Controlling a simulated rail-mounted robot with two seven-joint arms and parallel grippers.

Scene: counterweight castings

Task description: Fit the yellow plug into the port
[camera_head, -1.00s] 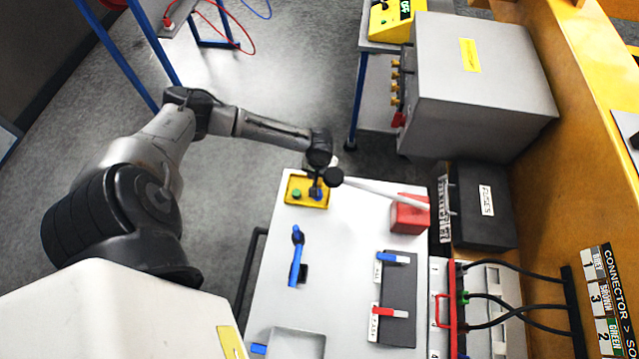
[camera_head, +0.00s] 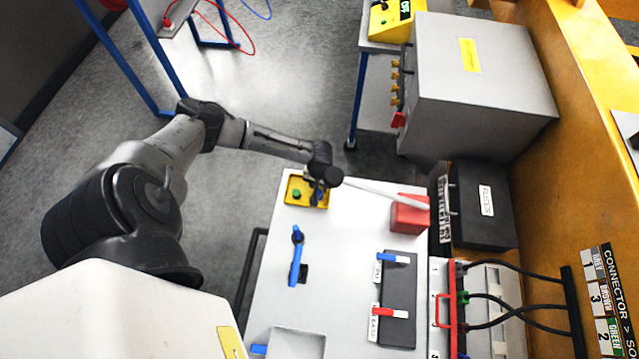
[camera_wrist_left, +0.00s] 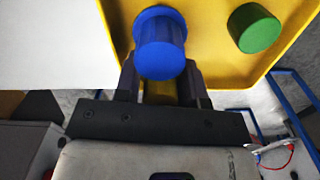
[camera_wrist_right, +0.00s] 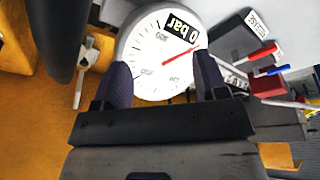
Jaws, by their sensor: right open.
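No yellow plug stands out. A yellow tray (camera_head: 291,201) lies at the far left corner of the white table, with a green cylinder (camera_head: 297,194) and a blue cylinder (camera_head: 319,196) in it. My left gripper (camera_wrist_left: 160,72) is over the tray, its fingers on both sides of the blue cylinder (camera_wrist_left: 161,50). I cannot tell whether they press on it. The green cylinder (camera_wrist_left: 253,28) is to the right, apart from the fingers. My right gripper (camera_wrist_right: 162,80) is open and empty, facing a white dial gauge (camera_wrist_right: 150,75). I cannot make out which opening is the port.
A red block (camera_head: 409,214), a blue-handled tool (camera_head: 296,258) and a grey tray (camera_head: 297,342) are on the white table (camera_head: 340,260). Black cables (camera_head: 520,270) run at the right. A big grey box (camera_head: 485,75) stands behind. The table's middle is clear.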

